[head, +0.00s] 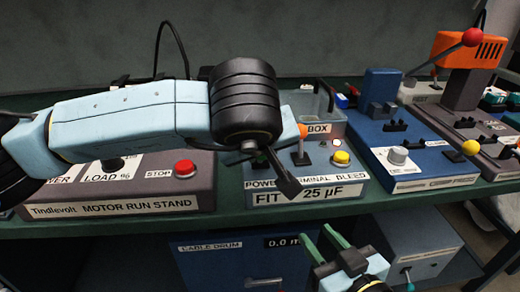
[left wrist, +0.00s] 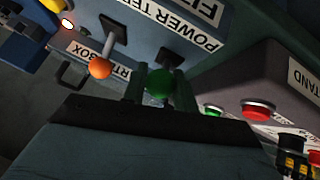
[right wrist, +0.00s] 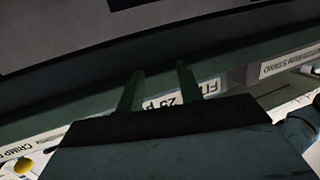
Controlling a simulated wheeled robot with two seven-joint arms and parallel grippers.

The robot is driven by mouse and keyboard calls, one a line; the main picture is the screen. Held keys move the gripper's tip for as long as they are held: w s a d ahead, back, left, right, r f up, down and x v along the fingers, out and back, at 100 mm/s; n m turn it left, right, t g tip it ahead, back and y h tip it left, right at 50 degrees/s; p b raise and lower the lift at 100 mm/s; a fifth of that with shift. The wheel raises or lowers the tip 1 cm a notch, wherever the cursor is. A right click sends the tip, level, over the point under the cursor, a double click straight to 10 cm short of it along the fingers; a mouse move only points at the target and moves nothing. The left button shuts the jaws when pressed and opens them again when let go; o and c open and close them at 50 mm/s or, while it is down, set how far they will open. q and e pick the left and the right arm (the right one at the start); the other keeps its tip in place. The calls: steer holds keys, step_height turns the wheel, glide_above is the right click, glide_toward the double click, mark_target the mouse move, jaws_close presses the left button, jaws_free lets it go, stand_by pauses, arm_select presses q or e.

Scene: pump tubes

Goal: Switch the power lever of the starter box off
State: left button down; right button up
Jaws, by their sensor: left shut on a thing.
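The starter box (head: 345,187) is a blue-grey box in the middle of the head view, labelled POWER, TERMINAL and BLEED. Its power lever with a green knob (left wrist: 160,84) shows in the left wrist view. My left gripper (left wrist: 159,94) is shut on that knob, a finger on each side. In the head view my left arm hides most of this lever. An orange-knobbed lever (left wrist: 102,62) stands beside it, apart from the fingers. My right gripper (head: 325,244) is open and empty, below and in front of the box; its fingers also show in the right wrist view (right wrist: 159,88).
The motor run stand (head: 130,200) with a red stop button (head: 184,168) is left of the box. A yellow button (head: 342,157) is on the box. A blue unit (head: 432,165) stands to the right. The green shelf edge (head: 230,228) lies above a cable drum unit (head: 225,262).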

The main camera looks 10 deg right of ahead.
arm_select(q)
steer(key=shift+s+d+f, duration=0.15)
steer(key=shift+s+f, duration=0.15)
steer(key=shift+s, duration=0.05)
steer(key=c, duration=1.3)
jaws_free()
steer(key=shift+o, duration=0.9)
steer(key=shift+s+r, duration=0.1)
steer(key=shift+r, duration=0.05)
arm_select(e)
steer(key=shift+s, duration=0.1)
arm_select(q)
steer(key=shift+r, duration=0.2)
steer(key=shift+r, duration=0.25)
steer(key=p+v, duration=0.3)
steer(key=v, duration=0.9)
steer(key=shift+s+r, duration=0.15)
steer(key=shift+s, duration=0.05)
arm_select(e)
steer(key=s+d+f+g+h, duration=0.3)
steer(key=s+d+f+g, duration=0.2)
steer(key=s+f+g, duration=0.4)
steer(key=shift+f+m, duration=0.3)
steer(key=shift+f, duration=0.65)
